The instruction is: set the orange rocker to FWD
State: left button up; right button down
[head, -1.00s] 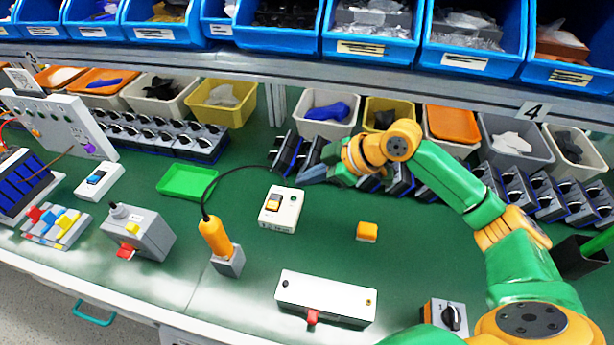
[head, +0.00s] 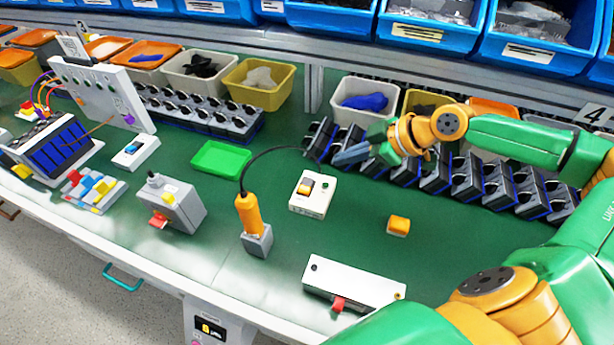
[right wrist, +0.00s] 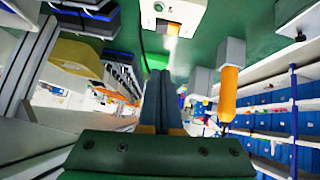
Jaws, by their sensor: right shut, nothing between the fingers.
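The orange rocker (head: 305,187) sits on a small white box (head: 325,207) on the green bench. Its lettering is too small to read, so I cannot tell its position. The box also shows at the top of the right wrist view (right wrist: 190,12), partly cut off by the frame edge. My right gripper (head: 345,158) is shut and empty, behind and to the right of the box in the head view, apart from it. Its closed fingers also show in the right wrist view (right wrist: 155,82). My left gripper is not in view.
An orange-handled tool (head: 248,215) stands in a grey holder left of the box, its black cable looping behind. A green tray (head: 221,158), an orange block (head: 398,225) and a white box with a red lever (head: 355,284) lie around. Rows of black switches (head: 465,185) line the back.

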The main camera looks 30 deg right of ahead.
jog(key=p, duration=0.2)
send_near(303, 180)
jog(key=w+a, duration=0.2)
jog(key=shift+w+a+r, duration=0.3)
jog(key=f, duration=0.3)
jog(key=shift+w+f, duration=0.3)
jog(key=shift+f, duration=0.1)
jog(key=shift+d+f, duration=0.15)
jog(key=shift+f, duration=0.25)
